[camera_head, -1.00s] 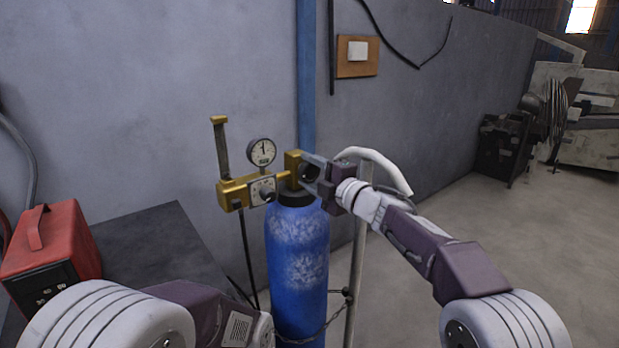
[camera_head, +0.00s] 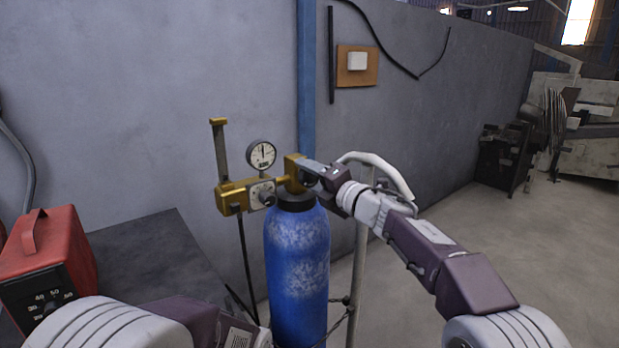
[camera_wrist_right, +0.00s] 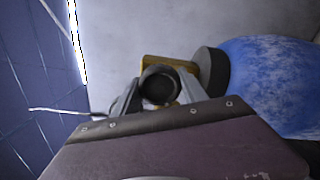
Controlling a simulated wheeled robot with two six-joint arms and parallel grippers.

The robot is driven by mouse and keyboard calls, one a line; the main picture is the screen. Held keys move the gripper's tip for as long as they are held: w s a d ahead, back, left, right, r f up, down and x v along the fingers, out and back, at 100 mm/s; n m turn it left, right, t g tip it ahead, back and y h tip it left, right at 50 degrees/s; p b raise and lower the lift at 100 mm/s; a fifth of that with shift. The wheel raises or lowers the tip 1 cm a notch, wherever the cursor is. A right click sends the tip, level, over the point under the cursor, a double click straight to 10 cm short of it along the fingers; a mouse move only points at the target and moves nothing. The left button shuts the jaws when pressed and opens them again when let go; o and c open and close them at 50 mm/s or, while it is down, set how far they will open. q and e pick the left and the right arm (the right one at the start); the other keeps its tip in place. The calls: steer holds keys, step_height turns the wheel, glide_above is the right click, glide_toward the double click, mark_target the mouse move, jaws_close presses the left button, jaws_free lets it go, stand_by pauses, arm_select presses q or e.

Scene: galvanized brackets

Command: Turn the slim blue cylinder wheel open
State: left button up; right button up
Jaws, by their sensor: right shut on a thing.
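The slim blue cylinder (camera_head: 298,262) stands upright by the wall, with a dark collar and a brass valve (camera_head: 292,161) on top. Its wheel is a dark round knob (camera_wrist_right: 160,84) on the valve's side, seen end-on in the right wrist view and mostly covered by the fingers in the head view. My right gripper (camera_head: 313,173) is shut on the wheel, one finger on each side of it. My left arm shows at the lower left of the head view, but its gripper is out of view.
A brass regulator (camera_head: 232,195) with a round gauge (camera_head: 261,154) sits left of the valve. A white-handled trolley (camera_head: 359,260) stands right of the cylinder, with a chain at it. A red box (camera_head: 45,255) rests on a dark table (camera_head: 150,245) at left.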

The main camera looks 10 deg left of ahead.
steer(key=shift+f, duration=0.1)
steer(key=o, duration=1.4)
steer(key=shift+c, duration=0.2)
steer(key=v, duration=0.1)
steer(key=b+v, duration=0.2)
steer(key=shift+f, duration=0.25)
steer(key=b+v, duration=0.2)
steer(key=v, duration=0.4)
steer(key=shift+r, duration=0.3)
